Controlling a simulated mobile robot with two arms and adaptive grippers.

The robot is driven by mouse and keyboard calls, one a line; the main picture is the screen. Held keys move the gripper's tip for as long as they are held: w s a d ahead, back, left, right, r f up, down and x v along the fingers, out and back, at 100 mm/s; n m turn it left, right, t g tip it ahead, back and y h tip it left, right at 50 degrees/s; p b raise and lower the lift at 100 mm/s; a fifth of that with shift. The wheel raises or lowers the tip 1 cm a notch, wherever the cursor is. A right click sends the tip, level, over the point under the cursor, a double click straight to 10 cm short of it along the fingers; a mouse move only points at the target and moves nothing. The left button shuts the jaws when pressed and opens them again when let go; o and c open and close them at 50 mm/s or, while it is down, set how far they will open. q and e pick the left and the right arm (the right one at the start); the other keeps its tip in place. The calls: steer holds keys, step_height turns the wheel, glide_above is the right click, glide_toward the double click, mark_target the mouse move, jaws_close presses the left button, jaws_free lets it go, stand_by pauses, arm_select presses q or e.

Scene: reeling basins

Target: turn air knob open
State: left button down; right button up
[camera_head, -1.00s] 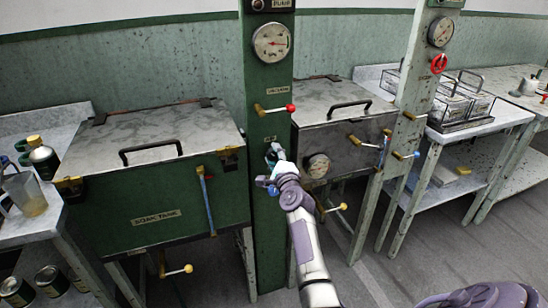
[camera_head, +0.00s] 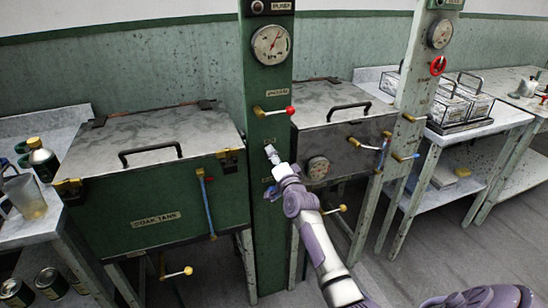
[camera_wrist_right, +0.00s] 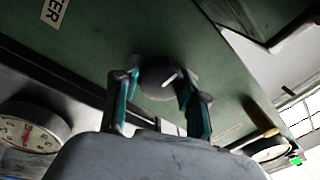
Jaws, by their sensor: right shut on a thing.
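The air knob (camera_wrist_right: 158,82) is a dark round knob with a white mark, on a green post (camera_head: 270,215). It shows between the fingers in the right wrist view; in the head view my gripper mostly hides it. My right gripper (camera_head: 271,155) is shut on the knob, about halfway up the post. Its two teal-sided fingers (camera_wrist_right: 158,95) are on either side of the knob in the wrist view. My left gripper is not in view. I cannot tell how far the knob is turned.
A gauge (camera_head: 271,44) and a red-tipped lever (camera_head: 273,112) sit above the knob. The soak tank (camera_head: 150,210) stands left of the post, a second grey-lidded tank (camera_head: 335,135) right. Open floor (camera_head: 440,240) lies at front right.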

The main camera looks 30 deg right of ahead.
steer(key=shift+r+n, duration=0.15)
steer(key=shift+n, duration=0.35)
steer(key=o, duration=1.1)
steer(key=shift+w, duration=0.1)
steer(key=shift+o, duration=0.2)
steer(key=shift+s+a+f, duration=0.1)
steer(key=shift+s+f, duration=0.1)
steer(key=shift+s, duration=0.1)
steer(key=v, duration=1.1)
steer(key=shift+s, duration=0.3)
